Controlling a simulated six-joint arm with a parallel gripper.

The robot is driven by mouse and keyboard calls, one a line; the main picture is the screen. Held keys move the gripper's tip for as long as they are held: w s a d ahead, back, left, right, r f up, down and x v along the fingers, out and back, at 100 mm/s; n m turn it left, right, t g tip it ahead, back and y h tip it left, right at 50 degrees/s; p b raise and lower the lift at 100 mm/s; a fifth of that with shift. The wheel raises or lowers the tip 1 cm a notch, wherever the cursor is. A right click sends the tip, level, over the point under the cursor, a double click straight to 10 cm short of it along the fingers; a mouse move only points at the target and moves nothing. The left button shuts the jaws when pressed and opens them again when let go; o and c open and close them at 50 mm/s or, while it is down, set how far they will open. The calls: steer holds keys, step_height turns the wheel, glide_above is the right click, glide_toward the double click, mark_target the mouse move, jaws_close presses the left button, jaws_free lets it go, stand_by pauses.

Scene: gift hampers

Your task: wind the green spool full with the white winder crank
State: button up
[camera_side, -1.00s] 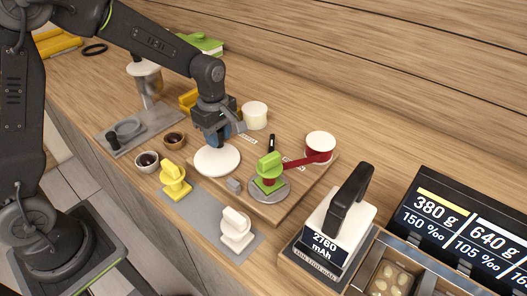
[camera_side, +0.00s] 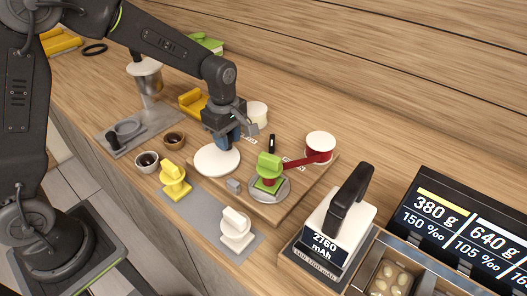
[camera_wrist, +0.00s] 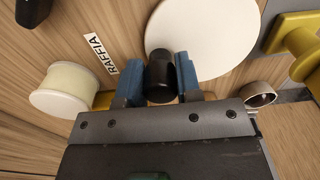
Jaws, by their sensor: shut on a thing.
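The white winder crank is a flat round disc (camera_side: 214,163) on a wooden board. It also shows in the wrist view (camera_wrist: 212,32). My gripper (camera_side: 229,138) is at the disc's far right edge, its blue fingers shut on the crank's black knob (camera_wrist: 160,86). The green spool (camera_side: 268,163) stands on a round grey plate, right of the disc, with red ribbon wound on its core. The red ribbon (camera_side: 305,160) runs taut from it to a white-topped red reel (camera_side: 320,142). How full the green spool is cannot be told.
A yellow spool (camera_side: 173,176) and a white spool (camera_side: 236,227) stand on a grey mat in front. A cream reel (camera_wrist: 60,90) sits behind my gripper. A black-handled device (camera_side: 345,205) stands on the right. Two small cups (camera_side: 148,161) are left.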

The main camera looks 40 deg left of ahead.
steer(key=shift+d, duration=0.65)
steer(key=shift+s, duration=0.1)
steer(key=shift+o, duration=0.3)
steer(key=shift+s+d, duration=0.25)
steer(key=shift+d, duration=0.25)
steer(key=shift+s, duration=0.1)
